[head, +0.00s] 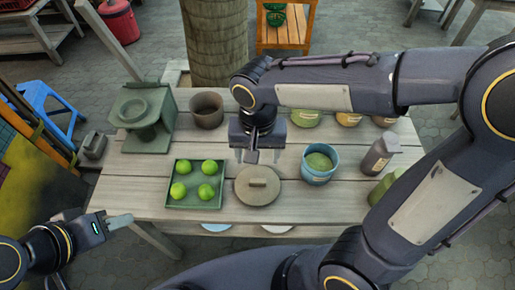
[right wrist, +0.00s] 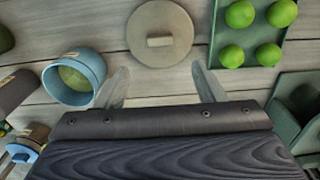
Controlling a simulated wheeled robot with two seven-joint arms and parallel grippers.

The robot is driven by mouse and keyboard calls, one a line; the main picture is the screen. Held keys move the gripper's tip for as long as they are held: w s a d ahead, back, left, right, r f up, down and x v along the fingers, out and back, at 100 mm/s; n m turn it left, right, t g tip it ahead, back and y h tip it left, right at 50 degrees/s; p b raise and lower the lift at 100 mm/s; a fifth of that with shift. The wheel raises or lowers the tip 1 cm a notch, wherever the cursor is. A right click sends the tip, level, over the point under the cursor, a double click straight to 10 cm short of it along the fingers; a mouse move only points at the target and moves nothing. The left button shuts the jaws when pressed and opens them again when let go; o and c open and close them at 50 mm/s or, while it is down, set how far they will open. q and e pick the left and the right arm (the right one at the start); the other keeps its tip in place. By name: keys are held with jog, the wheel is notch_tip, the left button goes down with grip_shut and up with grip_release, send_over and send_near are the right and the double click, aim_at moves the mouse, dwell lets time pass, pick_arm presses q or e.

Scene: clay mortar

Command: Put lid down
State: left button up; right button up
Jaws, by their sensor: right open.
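A round grey-brown lid (head: 258,195) with a bar handle lies flat on the wooden table, between the green tray and a blue pot. In the right wrist view the lid (right wrist: 160,22) lies just beyond the fingertips, apart from them. My right gripper (head: 257,157) is open and empty above the table, behind the lid in the head view; its two spread fingers also show in the right wrist view (right wrist: 160,70). The blue pot (head: 320,177) is uncovered, with green contents. My left gripper (head: 119,221) is off the table's left front corner; its finger gap cannot be made out.
A green tray (head: 194,206) holds several green fruits. A brown pot (head: 207,109) and a green stand (head: 146,142) are behind it. A grey bottle-like container (head: 380,156) stands at the right. My right arm hides part of the table's right side.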

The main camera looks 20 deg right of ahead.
jog(key=s+d+r+t+y, duration=0.1)
jog(key=s+d+t+y, duration=0.1)
jog(key=s+d, duration=0.3)
jog(key=s+d+r+n+t+y, duration=0.1)
jog(key=s+d+r+t, duration=0.1)
jog(key=s+d, duration=0.3)
jog(key=shift+s+d+n+t+y, duration=0.25)
jog(key=shift+d+t+y, duration=0.2)
jog(key=shift+t, duration=0.35)
jog(key=shift+r, duration=0.1)
